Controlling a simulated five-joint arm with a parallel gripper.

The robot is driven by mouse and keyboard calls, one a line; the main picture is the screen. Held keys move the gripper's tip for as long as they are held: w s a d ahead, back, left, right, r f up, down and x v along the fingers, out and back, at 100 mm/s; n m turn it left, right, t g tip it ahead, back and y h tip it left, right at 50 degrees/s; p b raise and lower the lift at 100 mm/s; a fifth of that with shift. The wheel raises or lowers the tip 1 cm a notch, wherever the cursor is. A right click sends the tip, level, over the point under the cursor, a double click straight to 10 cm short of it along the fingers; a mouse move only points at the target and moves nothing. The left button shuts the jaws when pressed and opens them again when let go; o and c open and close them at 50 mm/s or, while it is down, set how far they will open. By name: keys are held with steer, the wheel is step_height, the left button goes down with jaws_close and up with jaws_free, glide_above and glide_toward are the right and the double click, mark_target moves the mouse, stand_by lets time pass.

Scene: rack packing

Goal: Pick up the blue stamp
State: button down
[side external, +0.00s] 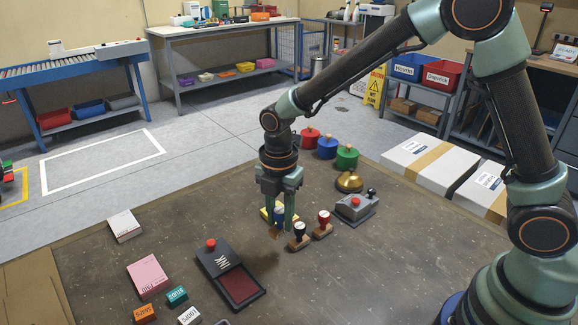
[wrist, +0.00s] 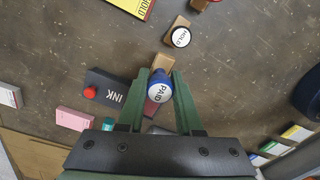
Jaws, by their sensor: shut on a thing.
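The blue stamp (wrist: 162,91) shows in the wrist view with a white top marked PAID and a brown base. It stands between the two green fingers of my gripper (wrist: 161,72), which are shut on its handle. In the side view my gripper (side external: 279,217) points down over the table, and a bit of the blue stamp (side external: 279,212) shows between its fingers. The fingers hide most of it there. I cannot tell whether its base touches the table.
A black-knobbed stamp (side external: 299,237) and a red stamp (side external: 323,225) stand close to the right of my gripper. An open ink pad (side external: 238,285) lies in front. A yellow box (side external: 265,213) is just behind the fingers. A brass bell (side external: 349,182) and a grey device (side external: 355,208) are farther right.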

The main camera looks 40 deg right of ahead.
mark_target(280, 210)
step_height(280, 210, up, 13)
stand_by(0.3)
steer(key=c, duration=1.1)
jaws_free()
jaws_close()
steer(key=shift+s+a+f, duration=0.25)
steer(key=shift+a+f, duration=1.75)
steer(key=shift+f, duration=0.95)
steer(key=shift+s+a+f, duration=0.25)
steer(key=shift+a+f, duration=1.75)
steer(key=shift+f, duration=0.9)
steer(key=shift+s+a+f, duration=0.25)
steer(key=shift+a+f, duration=1.75)
steer(key=shift+f, duration=0.95)
